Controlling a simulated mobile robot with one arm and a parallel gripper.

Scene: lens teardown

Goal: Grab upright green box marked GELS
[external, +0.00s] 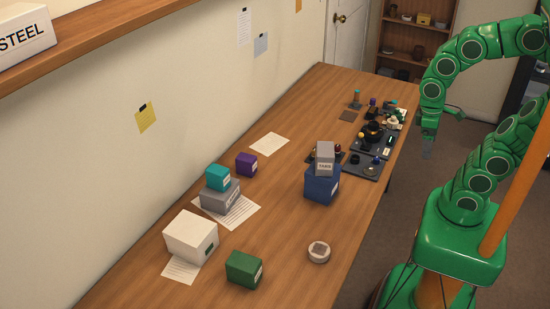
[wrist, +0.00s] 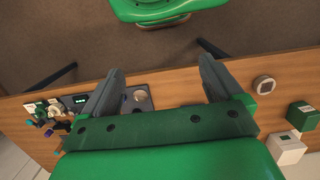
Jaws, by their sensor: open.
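The green box (external: 244,268) stands on the near part of the wooden table in the external view. A pale label shows on its right side, but I cannot read it. It also shows at the right edge of the wrist view (wrist: 303,115), beside the white box.
A white box (external: 191,237) stands left of the green box, and a round tin (external: 319,252) lies to its right. A blue box (external: 321,185) carries a grey box (external: 325,159) marked TABS. Teal, grey and purple boxes stand near the wall. Small parts crowd the far end.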

